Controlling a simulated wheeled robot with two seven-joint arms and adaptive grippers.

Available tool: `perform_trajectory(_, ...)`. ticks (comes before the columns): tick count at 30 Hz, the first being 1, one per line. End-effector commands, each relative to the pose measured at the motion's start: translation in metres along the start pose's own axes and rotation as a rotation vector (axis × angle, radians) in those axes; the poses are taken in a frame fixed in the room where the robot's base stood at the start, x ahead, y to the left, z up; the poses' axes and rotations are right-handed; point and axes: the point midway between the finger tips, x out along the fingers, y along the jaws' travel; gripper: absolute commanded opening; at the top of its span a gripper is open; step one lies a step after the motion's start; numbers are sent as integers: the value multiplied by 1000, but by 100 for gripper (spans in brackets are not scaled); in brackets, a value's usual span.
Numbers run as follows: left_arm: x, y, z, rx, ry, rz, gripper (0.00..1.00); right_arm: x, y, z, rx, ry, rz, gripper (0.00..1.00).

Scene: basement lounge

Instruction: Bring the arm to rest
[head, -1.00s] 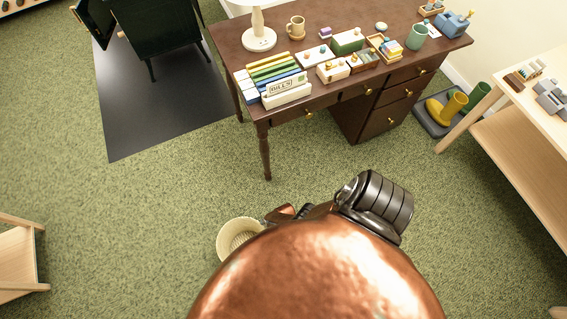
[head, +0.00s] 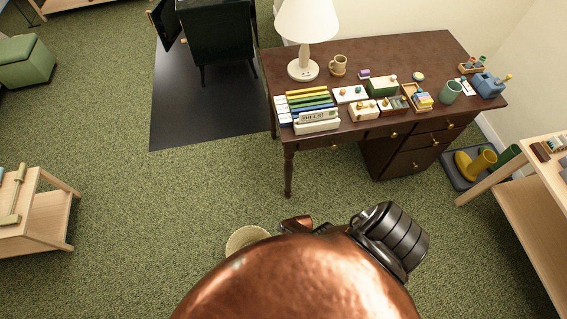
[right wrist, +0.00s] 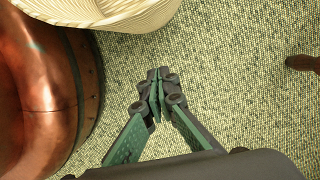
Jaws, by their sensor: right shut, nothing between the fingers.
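My right gripper (right wrist: 156,84) shows in the right wrist view with its dark fingertips pressed together and nothing between them. It hangs over the green carpet (right wrist: 225,80). A cream wastebasket (right wrist: 125,14) is just beyond it at the top of that view; I cannot tell the exact gap. In the head view, part of my right arm is folded close to my copper body, and the gripper itself is hidden. My left gripper is in neither view.
A dark brown desk (head: 420,60) with a lamp (head: 305,30), trays and a mug stands ahead. A pale wooden table (head: 535,205) is at the right, a low wooden stand (head: 45,215) at the left. The wastebasket (head: 247,239) is partly hidden by my body. Open carpet (head: 190,190) lies ahead-left.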

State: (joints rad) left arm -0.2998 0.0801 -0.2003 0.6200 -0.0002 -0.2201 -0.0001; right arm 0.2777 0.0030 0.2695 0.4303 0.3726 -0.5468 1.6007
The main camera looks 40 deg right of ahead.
Motion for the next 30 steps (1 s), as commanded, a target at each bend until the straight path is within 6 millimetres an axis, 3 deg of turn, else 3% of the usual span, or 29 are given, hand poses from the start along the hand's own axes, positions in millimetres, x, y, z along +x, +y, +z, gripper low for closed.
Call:
perform_trajectory(8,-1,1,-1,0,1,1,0,-1,2,-3,-10,4,1,0)
perform_trajectory(11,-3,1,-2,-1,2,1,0,-2,12,-19,-96,27,1,0)
perform_trajectory(14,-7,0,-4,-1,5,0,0,-6,34,-54,-313,78,6,0)
perform_trajectory(21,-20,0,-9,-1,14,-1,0,-27,115,-149,-1139,203,87,0)
perform_trajectory(25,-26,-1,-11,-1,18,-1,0,-41,163,-182,-1584,219,157,0)
perform_trajectory(30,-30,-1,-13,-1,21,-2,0,-54,214,-203,-2015,198,224,0)
